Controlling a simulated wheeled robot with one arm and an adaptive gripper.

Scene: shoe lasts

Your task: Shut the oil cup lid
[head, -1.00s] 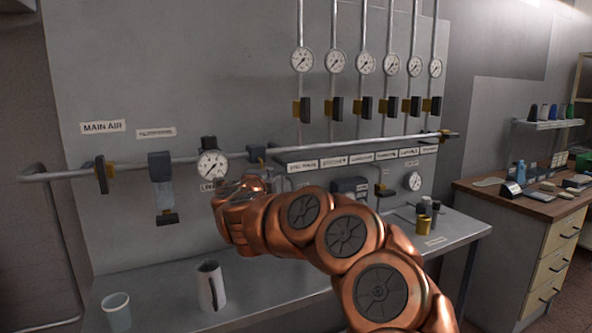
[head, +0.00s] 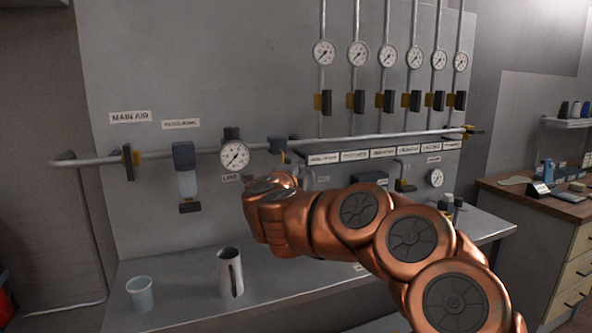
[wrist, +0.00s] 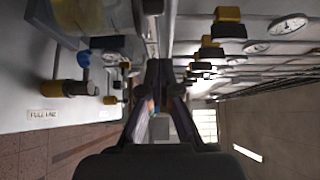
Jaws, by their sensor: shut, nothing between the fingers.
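My gripper (head: 273,184) is in front of the wall panel, just right of and below the large gauge (head: 234,157); its fingertips are largely hidden in the head view. In the wrist view my gripper (wrist: 160,72) has its two dark fingers together, with nothing seen between them. I cannot pick out the oil cup lid with certainty. An amber, clear-looking bowl (wrist: 80,14) shows at the upper left of the wrist view, apart from the fingers. A brass cylinder with a black end (wrist: 60,88) is below it. My arm hides part of the panel behind it.
A horizontal pipe (head: 105,157) crosses the panel, with a clear-bowled filter (head: 187,185) hanging at left. Several gauges and valves stand above the pipe. A steel pitcher (head: 230,273) and a pale cup (head: 141,294) stand on the metal bench (head: 185,262). A wooden-topped cabinet (head: 545,203) is at right.

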